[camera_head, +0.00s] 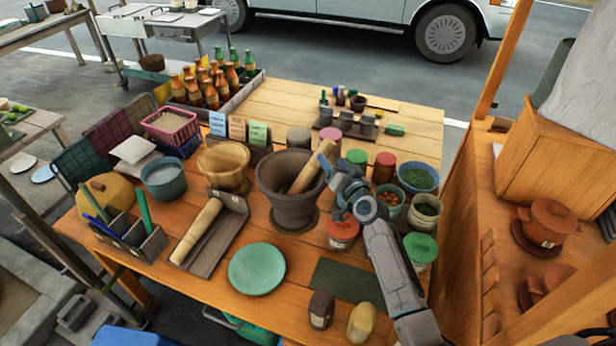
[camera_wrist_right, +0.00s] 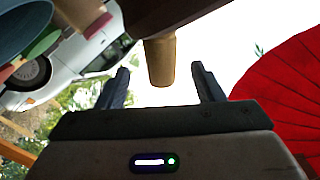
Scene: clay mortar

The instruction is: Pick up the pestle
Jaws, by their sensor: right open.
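The wooden pestle (camera_head: 308,172) leans in the dark clay mortar (camera_head: 290,207), its upper end sticking out over the right rim. My right gripper (camera_head: 337,172) is beside that upper end in the head view. In the right wrist view the pestle's end (camera_wrist_right: 160,58) shows between the two spread fingers of my right gripper (camera_wrist_right: 160,75), with a gap on each side. The pestle's lower end is hidden inside the mortar. My left gripper is in neither view.
Jars with red and green lids (camera_head: 420,247) and small bowls (camera_head: 417,180) crowd the right of the mortar. A wooden roller (camera_head: 197,232) lies in a tray to its left. A green plate (camera_head: 256,268) lies in front. A tan bowl (camera_head: 223,165) stands close left.

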